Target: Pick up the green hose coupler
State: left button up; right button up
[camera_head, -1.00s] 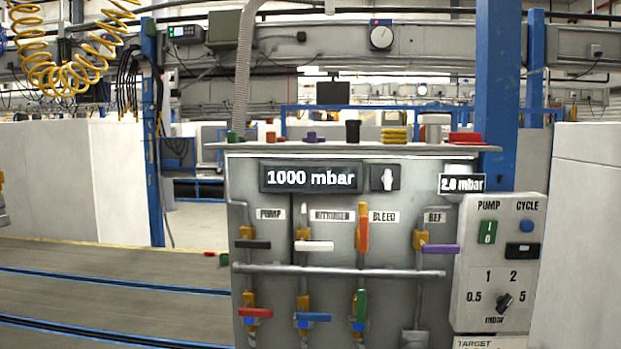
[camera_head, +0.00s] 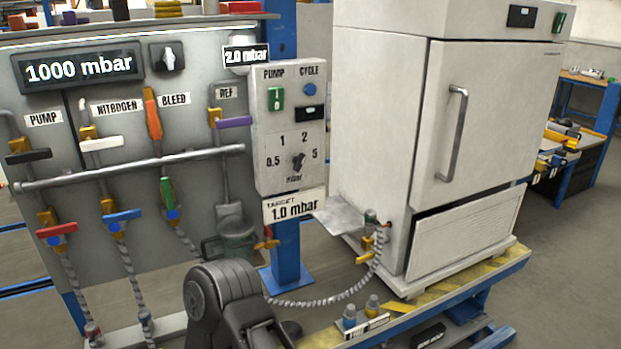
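I cannot make out a green hose coupler for certain. A small dark green piece (camera_head: 370,216) sits at the lower left corner of the white oven cabinet, by a grey ribbed hose (camera_head: 335,298); it is too small to identify. More ribbed hoses hang from the valve panel (camera_head: 200,75), with reddish ends (camera_head: 93,330) at the lower left. A black rounded part of my own arm rises at the bottom centre and hides what is behind it. No gripper fingers show, so I cannot tell what either gripper holds.
The white oven cabinet (camera_head: 380,130) stands on a blue bench with a yellow-striped edge (camera_head: 445,295). Two small capped bottles (camera_head: 349,316) stand at its front left. A purple piece (camera_head: 68,18) and other small items sit on the panel's top shelf. Open floor lies to the right.

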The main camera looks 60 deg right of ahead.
aim_at(370, 223)
jog(key=z, duration=2.25)
